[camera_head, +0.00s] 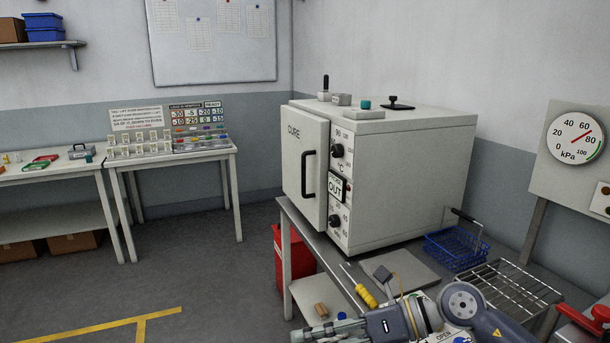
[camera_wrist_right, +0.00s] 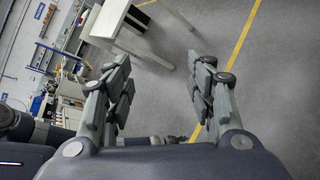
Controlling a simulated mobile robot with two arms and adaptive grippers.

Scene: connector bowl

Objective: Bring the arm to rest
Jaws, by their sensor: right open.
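My right gripper (camera_head: 325,331) shows at the bottom of the head view, in front of the oven bench, with its arm coming in from the lower right. In the right wrist view its two fingers (camera_wrist_right: 160,95) stand wide apart with nothing between them; past them are bare floor and a white table leg. The gripper touches nothing that I can see. My left gripper is not in either view.
A white curing oven (camera_head: 390,170) with its door shut stands on a bench close to my right arm. A blue wire basket (camera_head: 455,247), a wire rack (camera_head: 510,290) and a yellow-handled screwdriver (camera_head: 366,295) lie beside it. The floor at left (camera_head: 190,270) is clear.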

